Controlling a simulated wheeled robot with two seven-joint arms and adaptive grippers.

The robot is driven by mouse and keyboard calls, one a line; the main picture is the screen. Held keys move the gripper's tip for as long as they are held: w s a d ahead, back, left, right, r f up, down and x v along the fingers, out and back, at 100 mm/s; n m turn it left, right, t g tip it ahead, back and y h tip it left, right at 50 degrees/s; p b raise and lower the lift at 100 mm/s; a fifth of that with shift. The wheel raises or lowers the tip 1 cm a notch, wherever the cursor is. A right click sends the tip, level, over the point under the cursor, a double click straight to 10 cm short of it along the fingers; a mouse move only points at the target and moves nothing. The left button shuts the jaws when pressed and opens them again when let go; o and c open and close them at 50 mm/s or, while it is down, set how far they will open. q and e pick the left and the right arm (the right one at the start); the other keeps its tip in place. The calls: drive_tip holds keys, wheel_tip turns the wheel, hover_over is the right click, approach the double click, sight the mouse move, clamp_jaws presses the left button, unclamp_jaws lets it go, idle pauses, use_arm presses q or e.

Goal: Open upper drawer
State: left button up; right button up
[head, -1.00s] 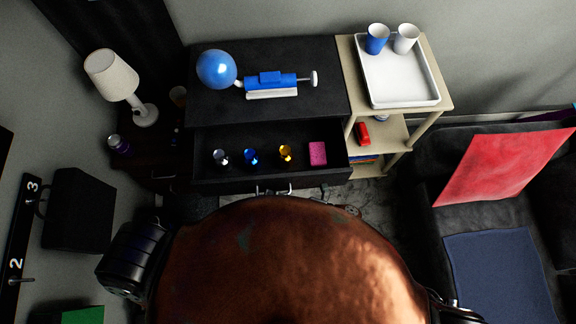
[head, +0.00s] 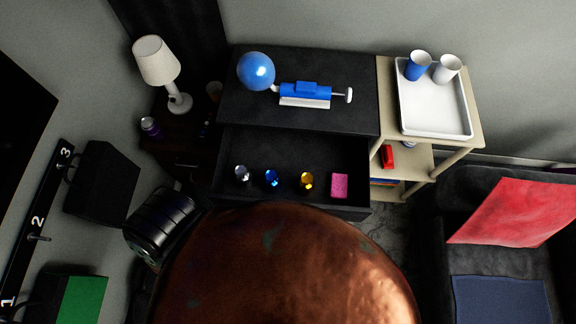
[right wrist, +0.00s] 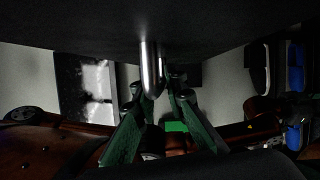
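In the head view, the black dresser (head: 300,117) has its upper drawer (head: 292,150) pulled out. Inside lie a clear gem (head: 242,172), a blue gem (head: 272,178), a yellow gem (head: 307,180) and a pink block (head: 339,186). In the right wrist view, my right gripper (right wrist: 162,92) has its green fingers close on either side of the metal drawer handle (right wrist: 150,65) and looks shut on it. The drawer front is dark above it. My body hides the handle and right gripper in the head view. My left gripper is not in view.
A blue balloon (head: 256,71) and a blue pump (head: 305,92) are on the dresser. A beige shelf (head: 384,80) with a white tray (head: 436,128) and two cups stands right of it. A lamp (head: 156,62) stands left. A dark armchair (head: 462,190) is at right.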

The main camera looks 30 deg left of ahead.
drive_tip(key=o, duration=0.3)
drive_tip(key=shift+o, duration=0.2)
drive_tip(key=shift+d, duration=0.15)
drive_tip(key=w+d, duration=0.1)
drive_tip(key=d, duration=1)
drive_tip(key=shift+d+f, duration=0.3)
drive_tip(key=shift+f, duration=0.1)
